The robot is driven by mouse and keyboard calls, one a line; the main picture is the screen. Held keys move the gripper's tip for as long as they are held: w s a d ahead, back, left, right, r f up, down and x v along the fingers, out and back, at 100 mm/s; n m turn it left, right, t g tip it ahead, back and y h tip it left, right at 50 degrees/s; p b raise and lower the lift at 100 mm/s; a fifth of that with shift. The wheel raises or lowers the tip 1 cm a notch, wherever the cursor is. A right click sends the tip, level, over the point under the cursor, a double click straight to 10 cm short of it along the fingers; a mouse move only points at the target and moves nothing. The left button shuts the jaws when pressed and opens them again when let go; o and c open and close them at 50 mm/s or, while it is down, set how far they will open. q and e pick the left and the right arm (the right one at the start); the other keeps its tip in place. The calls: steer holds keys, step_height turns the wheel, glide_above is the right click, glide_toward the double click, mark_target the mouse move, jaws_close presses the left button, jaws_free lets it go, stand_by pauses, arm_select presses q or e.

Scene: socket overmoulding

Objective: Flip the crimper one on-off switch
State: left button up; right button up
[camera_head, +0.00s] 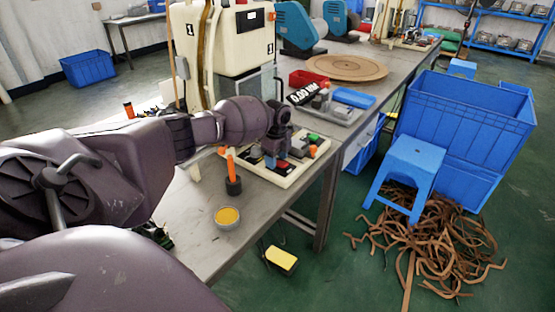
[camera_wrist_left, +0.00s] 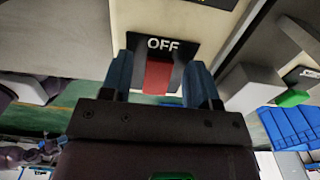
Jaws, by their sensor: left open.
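The switch shows in the left wrist view as a red rocker (camera_wrist_left: 158,76) on a black plate (camera_wrist_left: 183,48) marked OFF, set in a cream surface. My left gripper (camera_wrist_left: 160,64) is open, with one blue finger on each side of the red rocker. I cannot tell whether the fingers touch it. In the head view my left arm reaches over the bench, and the gripper (camera_head: 272,158) points down at the cream base in front of the cream crimper (camera_head: 225,50) marked 1. My right gripper is not in view.
A black-and-orange tool (camera_head: 233,182) and a round yellow tin (camera_head: 227,217) stand on the bench (camera_head: 200,235) near my forearm. A green button (camera_wrist_left: 292,98) is right of the switch in the wrist view. A blue stool (camera_head: 412,160) and blue crate (camera_head: 470,125) stand right of the bench.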

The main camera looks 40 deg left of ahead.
arm_select(q)
steer(key=shift+f, duration=0.15)
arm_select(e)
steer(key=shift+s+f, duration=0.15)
arm_select(q)
steer(key=c, duration=0.9)
steer(key=shift+d+r+y+p, duration=0.3)
steer(key=shift+y+p, duration=0.25)
steer(key=shift+y, duration=0.45)
steer(key=shift+d+y+p, duration=0.2)
steer(key=shift+y+p, duration=0.25)
steer(key=shift+y, duration=0.55)
steer(key=shift+g+y, duration=0.3)
steer(key=shift+y, duration=0.1)
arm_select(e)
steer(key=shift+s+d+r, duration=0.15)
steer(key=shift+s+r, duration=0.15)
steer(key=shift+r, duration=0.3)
